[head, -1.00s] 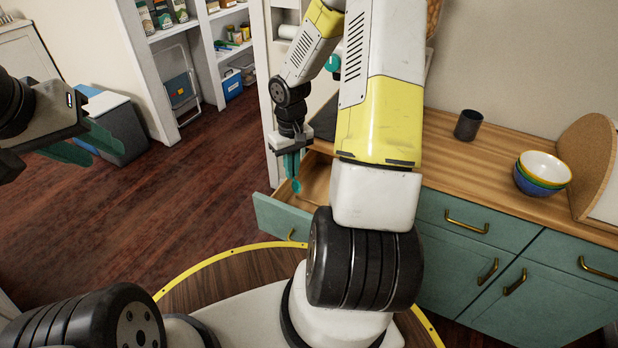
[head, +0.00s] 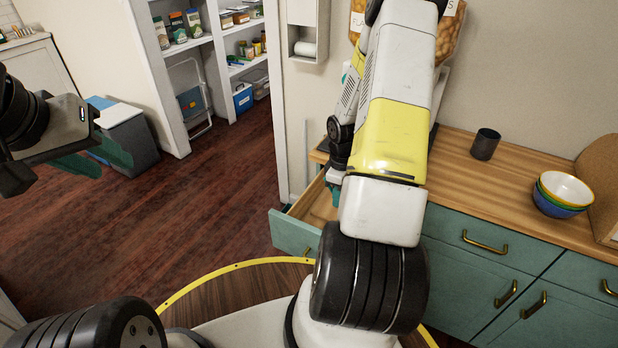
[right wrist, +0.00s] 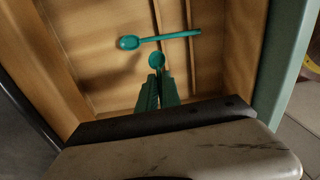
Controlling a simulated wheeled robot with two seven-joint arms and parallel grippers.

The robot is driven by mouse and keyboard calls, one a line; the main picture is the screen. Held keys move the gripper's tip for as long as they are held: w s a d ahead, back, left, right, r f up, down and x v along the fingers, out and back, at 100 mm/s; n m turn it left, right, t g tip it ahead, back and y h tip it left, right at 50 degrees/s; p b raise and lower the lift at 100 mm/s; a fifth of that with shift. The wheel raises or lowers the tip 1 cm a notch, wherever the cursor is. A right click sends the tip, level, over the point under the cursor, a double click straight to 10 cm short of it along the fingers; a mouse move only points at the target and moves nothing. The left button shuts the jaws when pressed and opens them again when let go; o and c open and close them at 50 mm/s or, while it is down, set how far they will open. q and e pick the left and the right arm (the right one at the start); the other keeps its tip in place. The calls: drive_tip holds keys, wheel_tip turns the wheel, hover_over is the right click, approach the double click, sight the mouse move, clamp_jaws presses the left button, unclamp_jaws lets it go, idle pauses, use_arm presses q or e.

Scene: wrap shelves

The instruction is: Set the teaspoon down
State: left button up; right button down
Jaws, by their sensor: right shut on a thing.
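My right gripper (right wrist: 159,80) is shut on a teal teaspoon (right wrist: 157,60), whose bowl sticks out past the fingertips in the right wrist view. The gripper is over the open wooden drawer (head: 292,235). Another teal spoon (right wrist: 165,38) lies crosswise in the drawer, just beyond the held one's bowl. Whether the held teaspoon touches the drawer floor I cannot tell. In the head view my right gripper (head: 333,186) is mostly hidden by my own arm, and the teaspoon is hidden. My left gripper (head: 98,158) is open and empty, over the floor at the left.
Thin wooden dividers (right wrist: 190,65) run along the drawer. The wooden counter (head: 465,170) holds a dark cup (head: 485,144) and stacked bowls (head: 563,193). A pantry shelf (head: 185,45) and a grey bin (head: 130,140) stand at the back left. The floor between is clear.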

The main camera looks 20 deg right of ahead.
drive_tip(key=shift+w+a+f, duration=0.4)
drive_tip(key=shift+w+f, duration=0.3)
drive_tip(key=shift+w, duration=0.3)
drive_tip(key=shift+w+a+f, duration=0.4)
drive_tip(key=shift+w+f, duration=0.25)
drive_tip(key=shift+w, duration=0.4)
drive_tip(key=shift+w+a+f, duration=0.4)
drive_tip(key=shift+w+f, duration=0.3)
drive_tip(key=shift+w, duration=0.3)
drive_tip(key=c, duration=1.5)
unclamp_jaws()
drive_tip(key=shift+f, duration=0.15)
drive_tip(key=shift+c, duration=0.2)
